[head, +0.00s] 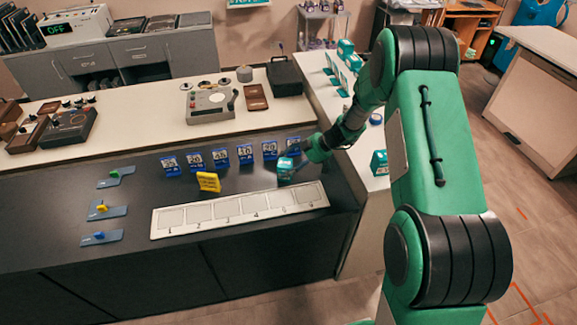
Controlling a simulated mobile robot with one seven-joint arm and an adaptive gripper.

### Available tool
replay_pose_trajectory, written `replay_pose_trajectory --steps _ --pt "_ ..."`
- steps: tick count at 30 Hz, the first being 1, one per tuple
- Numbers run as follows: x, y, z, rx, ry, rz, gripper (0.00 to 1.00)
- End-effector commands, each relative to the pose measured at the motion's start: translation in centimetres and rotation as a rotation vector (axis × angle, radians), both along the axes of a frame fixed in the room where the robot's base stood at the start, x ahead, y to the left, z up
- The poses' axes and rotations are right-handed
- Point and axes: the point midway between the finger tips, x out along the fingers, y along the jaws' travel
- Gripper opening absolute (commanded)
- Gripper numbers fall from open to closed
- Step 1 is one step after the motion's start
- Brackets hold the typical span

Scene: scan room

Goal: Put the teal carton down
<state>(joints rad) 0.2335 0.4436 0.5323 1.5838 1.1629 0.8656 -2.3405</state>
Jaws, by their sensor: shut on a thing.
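My gripper (297,156) is shut on a small teal carton (285,168) with a pale band. It holds the carton over the dark counter (150,205), just behind the right part of a white numbered strip (240,219). I cannot tell whether the carton's base touches the counter. The strip has several grey squares in a row, and all look empty. The gripper's fingers are small and partly hidden from this side.
Several blue number cards (220,157) stand in a row behind the strip, close to my gripper. A yellow sign (208,181) stands before them. Blue plates with coloured knobs (102,210) lie left. More teal cartons (379,162) stand on the right white counter (325,97).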

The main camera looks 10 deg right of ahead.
Motion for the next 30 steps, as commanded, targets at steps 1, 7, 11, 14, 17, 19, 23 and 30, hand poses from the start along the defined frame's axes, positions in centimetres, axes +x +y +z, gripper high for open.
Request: replay_pose_trajectory --steps 1,7,11,14,17,19,23,30 --pt "0.03 0.0 0.08 0.0 -0.001 -0.001 0.35" --pt "0.03 0.0 0.04 0.0 -0.001 -0.001 0.35" --pt "0.03 0.0 -0.18 -0.001 -0.001 0.0 0.35" --pt "0.03 -0.01 -0.25 0.0 -0.001 -0.001 0.63" --pt "0.03 -0.01 -0.17 0.0 -0.001 -0.001 0.8" --pt "0.03 -0.01 -0.16 0.0 -0.001 -0.001 0.8" --pt "0.03 -0.01 -0.16 0.0 -0.001 -0.001 0.8" --pt "0.02 0.0 -0.02 0.0 0.0 0.0 0.8"
